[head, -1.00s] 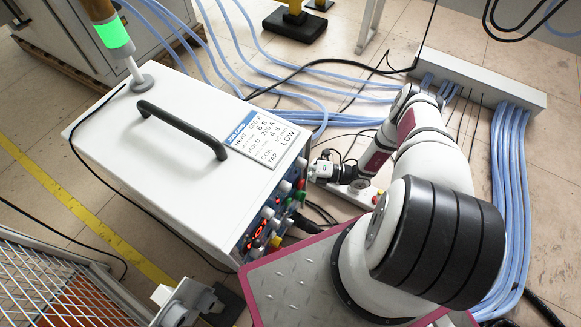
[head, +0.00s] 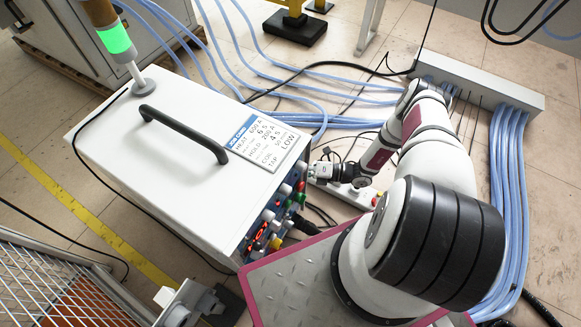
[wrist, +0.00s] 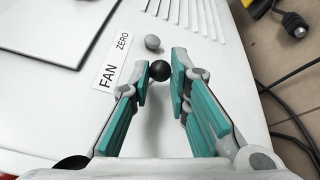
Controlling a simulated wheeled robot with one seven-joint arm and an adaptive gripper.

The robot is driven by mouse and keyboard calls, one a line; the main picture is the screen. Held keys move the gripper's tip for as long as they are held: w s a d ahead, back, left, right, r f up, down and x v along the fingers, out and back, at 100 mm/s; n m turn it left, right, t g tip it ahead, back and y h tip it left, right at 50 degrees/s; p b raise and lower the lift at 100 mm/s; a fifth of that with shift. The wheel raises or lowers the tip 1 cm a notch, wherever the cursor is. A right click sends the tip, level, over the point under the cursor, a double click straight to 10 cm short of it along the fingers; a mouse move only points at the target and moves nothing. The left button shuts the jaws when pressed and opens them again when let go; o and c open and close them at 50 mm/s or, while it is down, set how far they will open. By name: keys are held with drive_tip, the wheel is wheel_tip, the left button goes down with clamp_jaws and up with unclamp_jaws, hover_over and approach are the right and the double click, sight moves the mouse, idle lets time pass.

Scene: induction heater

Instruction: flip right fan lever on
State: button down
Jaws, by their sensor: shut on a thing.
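In the wrist view, a black ball knob (wrist: 160,70), seemingly a lever's end, is between the teal pads of my gripper (wrist: 161,72). The pads close on it from left and right. A smaller grey round knob (wrist: 152,41) sits just beyond on the white panel. A label reading FAN ZERO (wrist: 118,57) lies to their left. In the head view, my gripper (head: 323,170) is low beside the heater's control side, and the black knob cannot be made out there.
The white heater box (head: 150,150) with a black handle (head: 183,132) stands left of my arm. Coloured controls (head: 265,228) line its front. Blue hoses (head: 512,190) and black cables lie on the floor. A wire-mesh fence (head: 60,280) is at lower left.

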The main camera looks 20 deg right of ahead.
drive_tip(key=shift+s+a+r+n+h+p, duration=0.1)
drive_tip(key=shift+r+n+h+p, duration=0.4)
drive_tip(key=shift+n+p, duration=0.65)
drive_tip(key=shift+d+r+n+h+p, duration=0.1)
drive_tip(key=shift+r+n+h+p, duration=0.4)
drive_tip(key=shift+n+p, duration=0.55)
drive_tip(key=shift+s+a+r+n+h+p, duration=0.1)
drive_tip(key=shift+r+n+h+p, duration=0.25)
drive_tip(key=shift+n+h+p, duration=0.7)
drive_tip(key=shift+y+p, duration=0.4)
drive_tip(key=shift+y, duration=0.05)
drive_tip(key=c, duration=1.5)
unclamp_jaws()
drive_tip(key=shift+v, duration=3.95)
